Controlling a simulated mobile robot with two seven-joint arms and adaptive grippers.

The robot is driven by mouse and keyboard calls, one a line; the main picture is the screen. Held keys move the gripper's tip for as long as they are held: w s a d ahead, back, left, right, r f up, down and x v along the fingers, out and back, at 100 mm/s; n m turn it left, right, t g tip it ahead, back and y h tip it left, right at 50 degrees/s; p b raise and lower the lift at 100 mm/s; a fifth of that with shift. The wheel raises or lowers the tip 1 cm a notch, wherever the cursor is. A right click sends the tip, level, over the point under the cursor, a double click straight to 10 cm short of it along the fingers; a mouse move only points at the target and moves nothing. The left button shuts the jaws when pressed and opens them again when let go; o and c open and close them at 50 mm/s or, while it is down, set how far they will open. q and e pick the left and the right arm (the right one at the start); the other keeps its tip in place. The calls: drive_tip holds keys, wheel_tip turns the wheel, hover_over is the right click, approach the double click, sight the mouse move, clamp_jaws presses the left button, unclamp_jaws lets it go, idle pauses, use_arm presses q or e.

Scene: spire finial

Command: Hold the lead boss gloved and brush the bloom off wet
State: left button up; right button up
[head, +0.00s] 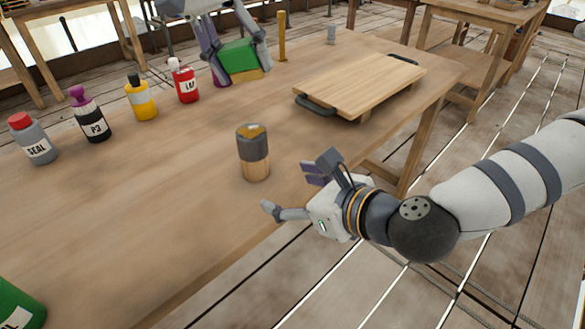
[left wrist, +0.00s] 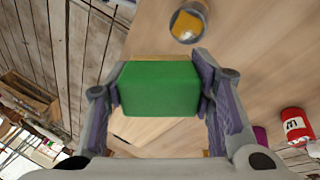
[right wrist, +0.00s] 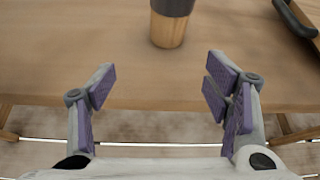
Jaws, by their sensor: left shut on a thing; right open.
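The lead boss (head: 252,139) is a dark grey cap with a yellow-ochre patch on top. It stands upright on a pale wooden cylinder (head: 256,170) near the table's front edge. The boss shows at the top of the left wrist view (left wrist: 204,10) and partly in the right wrist view (right wrist: 173,6). My left gripper (head: 240,62) is shut on a green block (head: 237,53) with a tan underside, towards the far side of the table, away from the boss. My right gripper (head: 292,189) is open and empty at the front edge, right of the boss and apart from it.
A wooden board (head: 362,83) with dark handles lies at the right of the table (head: 130,220). Grey SEAL (head: 36,140), black P3 (head: 92,117), yellow (head: 141,100) and red (head: 184,82) bottles stand along the left. A yellow post (head: 282,38) stands behind. The table around the boss is clear.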

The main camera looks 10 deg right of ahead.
sight(262, 161)
drive_tip(key=w+r, duration=0.1)
drive_tip(key=r+m, duration=0.1)
drive_tip(key=shift+w+r+t, duration=0.35)
drive_tip(key=shift+t, duration=0.05)
drive_tip(key=x, duration=1.1)
drive_tip(key=shift+w+a, duration=0.25)
drive_tip(key=shift+a, duration=0.1)
drive_tip(key=c, duration=1.3)
drive_tip(key=shift+c, duration=0.3)
